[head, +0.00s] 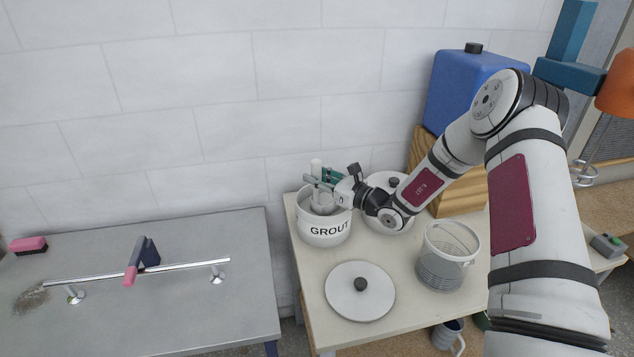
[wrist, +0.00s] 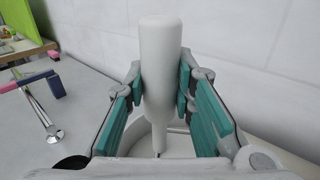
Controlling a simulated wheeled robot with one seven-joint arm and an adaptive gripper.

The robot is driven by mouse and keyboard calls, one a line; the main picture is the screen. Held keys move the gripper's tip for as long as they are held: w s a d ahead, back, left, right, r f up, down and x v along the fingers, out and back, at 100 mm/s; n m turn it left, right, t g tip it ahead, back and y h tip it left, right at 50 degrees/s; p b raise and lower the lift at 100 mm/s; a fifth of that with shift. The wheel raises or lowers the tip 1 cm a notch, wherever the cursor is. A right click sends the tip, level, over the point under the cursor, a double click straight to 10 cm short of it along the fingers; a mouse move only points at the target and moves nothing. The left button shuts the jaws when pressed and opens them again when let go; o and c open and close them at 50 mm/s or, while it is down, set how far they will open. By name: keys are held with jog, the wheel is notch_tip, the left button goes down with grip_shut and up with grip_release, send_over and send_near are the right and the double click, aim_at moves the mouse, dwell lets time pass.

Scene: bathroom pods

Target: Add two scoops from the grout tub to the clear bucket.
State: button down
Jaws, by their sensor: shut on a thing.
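The grout tub (head: 325,234) is a white round tub marked GROUT, open, at the back left of the light table. My gripper (head: 322,181) is over the tub and shut on the white handle of the scoop (head: 323,204). In the wrist view the scoop handle (wrist: 160,70) stands upright between the teal finger pads. The scoop's lower end is down inside the tub; its bowl and any grout on it are hidden. The clear bucket (head: 440,270), see-through with ring lines, stands to the right on the same table, apart from my gripper.
A white lid with a dark knob (head: 345,300) lies in front of the tub. Another knobbed white container (head: 375,182) stands behind my wrist. A blue tank (head: 470,85) sits on a wooden crate at the back. A grey bench (head: 190,305) with a metal rail is at left.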

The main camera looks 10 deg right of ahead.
aim_at(316, 160)
jog(key=shift+r+p, duration=1.35)
jog(key=shift+r, duration=3.05)
